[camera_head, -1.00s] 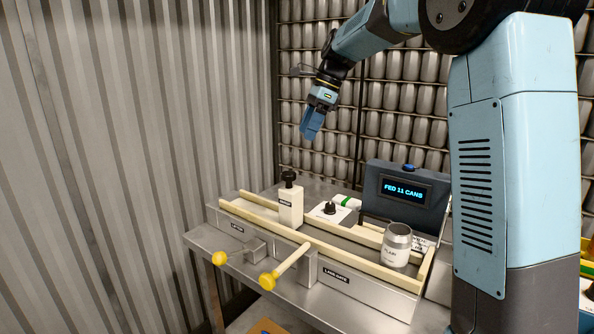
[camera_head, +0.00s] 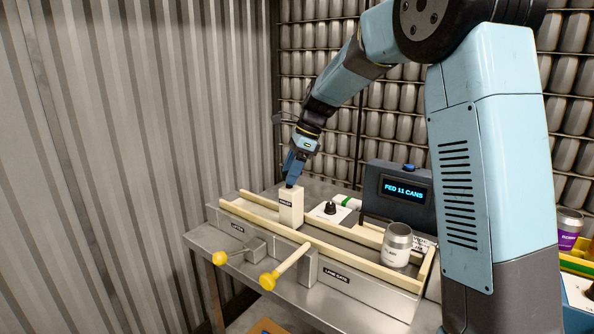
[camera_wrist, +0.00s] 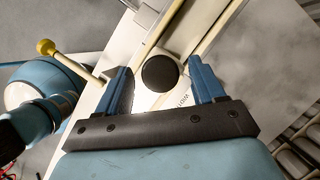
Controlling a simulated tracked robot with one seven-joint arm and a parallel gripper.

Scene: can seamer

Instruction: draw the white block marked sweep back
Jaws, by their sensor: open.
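The white block marked sweep (camera_head: 291,208) stands upright in the channel between two cream rails, near the left end of the metal bench. Its black knob is mostly hidden by my gripper in the head view. In the wrist view the round black knob (camera_wrist: 160,73) lies between my two blue fingers. My gripper (camera_head: 291,180) is open and points down at the top of the block. The fingers stand apart on both sides of the knob, with a visible gap on each side.
A silver can (camera_head: 397,245) stands in the channel to the right. Yellow-ended handles (camera_head: 268,281) stick out at the front. Behind the channel are a white box with a black dial (camera_head: 330,209) and a display reading "FED 11 CANS" (camera_head: 404,189).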

